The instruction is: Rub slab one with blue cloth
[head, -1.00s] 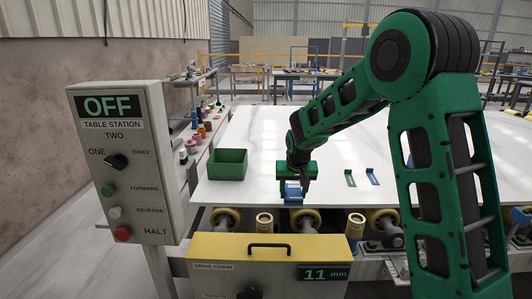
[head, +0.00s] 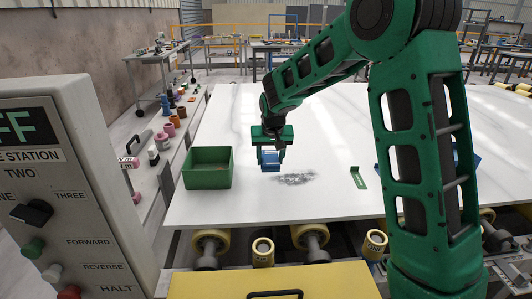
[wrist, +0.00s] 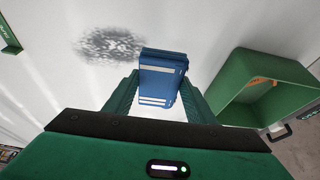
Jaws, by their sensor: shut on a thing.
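My gripper (head: 270,158) is shut on a folded blue cloth (head: 271,165), just above or on the white stone slab (head: 240,125); contact is not clear. In the wrist view the cloth (wrist: 160,88) sits between the fingers as a thick blue block with pale stripes. A dark grey smudge (head: 295,179) lies on the slab, a little right of and nearer than the cloth in the head view. It also shows at upper left in the wrist view (wrist: 108,44).
An open green box (head: 207,178) stands on the slab left of my gripper. A small green bracket (head: 358,178) lies to the right. A grey control panel (head: 60,190) stands at the front left. Rollers (head: 310,238) run below the slab's front edge.

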